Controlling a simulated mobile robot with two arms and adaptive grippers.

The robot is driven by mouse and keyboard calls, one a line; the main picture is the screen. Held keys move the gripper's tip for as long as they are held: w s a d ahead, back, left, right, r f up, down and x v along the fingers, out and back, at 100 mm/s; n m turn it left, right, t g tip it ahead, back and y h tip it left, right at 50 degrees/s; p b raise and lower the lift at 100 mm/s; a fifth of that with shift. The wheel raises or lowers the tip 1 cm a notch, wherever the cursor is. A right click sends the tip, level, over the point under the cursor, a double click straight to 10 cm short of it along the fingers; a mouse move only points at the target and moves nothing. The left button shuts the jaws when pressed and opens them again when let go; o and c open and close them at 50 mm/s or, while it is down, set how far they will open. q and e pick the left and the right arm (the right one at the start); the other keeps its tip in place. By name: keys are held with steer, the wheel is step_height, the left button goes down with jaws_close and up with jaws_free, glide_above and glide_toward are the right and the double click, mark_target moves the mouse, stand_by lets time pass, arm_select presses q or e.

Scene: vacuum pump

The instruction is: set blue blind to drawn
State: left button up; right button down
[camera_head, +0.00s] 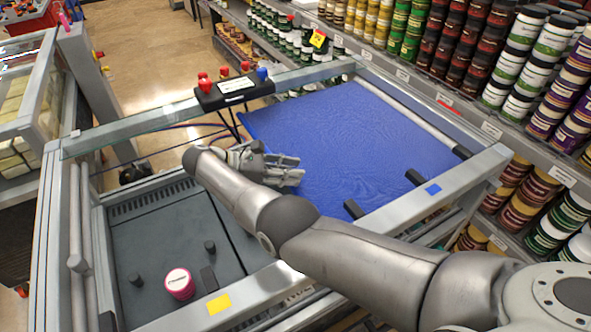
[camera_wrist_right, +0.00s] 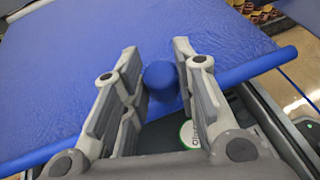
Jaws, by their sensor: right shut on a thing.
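The blue blind (camera_head: 345,140) is a flat sheet stretched over the right part of the metal frame in the head view. Its left edge lies near the middle of the frame, and the left part is uncovered. In the wrist view the blind (camera_wrist_right: 80,70) ends in a blue edge bar (camera_wrist_right: 255,66) with a round blue knob (camera_wrist_right: 160,78). My right gripper (camera_head: 290,171) is at this edge in the head view. In the wrist view the right gripper (camera_wrist_right: 158,85) has its fingers on both sides of the knob, shut on it. My left gripper is not in view.
A black box with red and blue buttons (camera_head: 234,90) stands on the back rail. A green-marked lid (camera_wrist_right: 188,136) shows below the gripper. Shelves of jars (camera_head: 470,40) line the right.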

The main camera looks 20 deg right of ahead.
steer(key=shift+a, duration=0.15)
steer(key=c, duration=1.4)
jaws_free()
steer(key=shift+a, duration=0.1)
steer(key=shift+o, duration=1.2)
steer(key=shift+a, duration=0.1)
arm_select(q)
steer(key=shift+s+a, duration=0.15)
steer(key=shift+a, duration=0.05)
arm_select(e)
steer(key=shift+d, duration=0.25)
